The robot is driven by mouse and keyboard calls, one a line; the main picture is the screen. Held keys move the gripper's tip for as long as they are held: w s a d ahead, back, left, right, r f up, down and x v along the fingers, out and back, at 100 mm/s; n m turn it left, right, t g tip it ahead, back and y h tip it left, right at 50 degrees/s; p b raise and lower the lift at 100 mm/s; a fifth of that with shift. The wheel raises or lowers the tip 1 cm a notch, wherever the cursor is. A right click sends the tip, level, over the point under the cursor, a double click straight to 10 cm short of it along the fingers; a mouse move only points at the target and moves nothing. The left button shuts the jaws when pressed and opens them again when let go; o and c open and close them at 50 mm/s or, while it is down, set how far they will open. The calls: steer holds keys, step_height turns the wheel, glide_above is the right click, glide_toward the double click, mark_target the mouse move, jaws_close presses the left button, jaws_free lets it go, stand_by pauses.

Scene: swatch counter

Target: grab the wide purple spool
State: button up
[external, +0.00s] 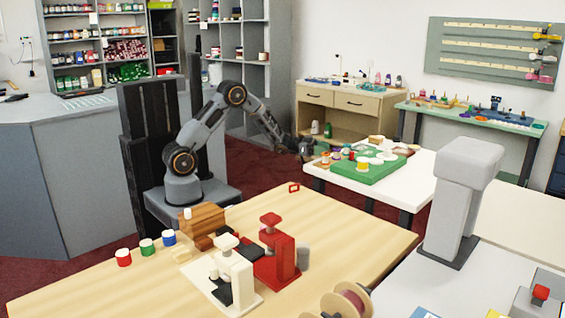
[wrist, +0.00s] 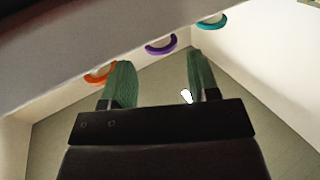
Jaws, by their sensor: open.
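My gripper (external: 305,149) is at the near left corner of the white table, at the end of my outstretched arm. In the wrist view my gripper (wrist: 159,62) is open, with two green fingers wide apart and nothing held between them. A purple curved piece (wrist: 161,46) shows beyond the fingertips, between them in the picture. Only part of it shows, and I cannot tell whether it is the wide purple spool. I cannot make out a clear purple spool on the white table in the external view.
A green board (external: 372,172) with several spools lies on the white table (external: 408,188). Orange (wrist: 97,78) and teal (wrist: 211,21) curved pieces flank the purple one. The wooden table (external: 120,285) holds red and white devices. A grey post machine (external: 460,195) stands at right.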

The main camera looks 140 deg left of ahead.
mark_target(335, 149)
steer(key=shift+p+x, duration=0.3)
steer(key=shift+x, duration=2.3)
steer(key=shift+r, duration=0.1)
steer(key=shift+c, duration=0.4)
steer(key=c, duration=0.6)
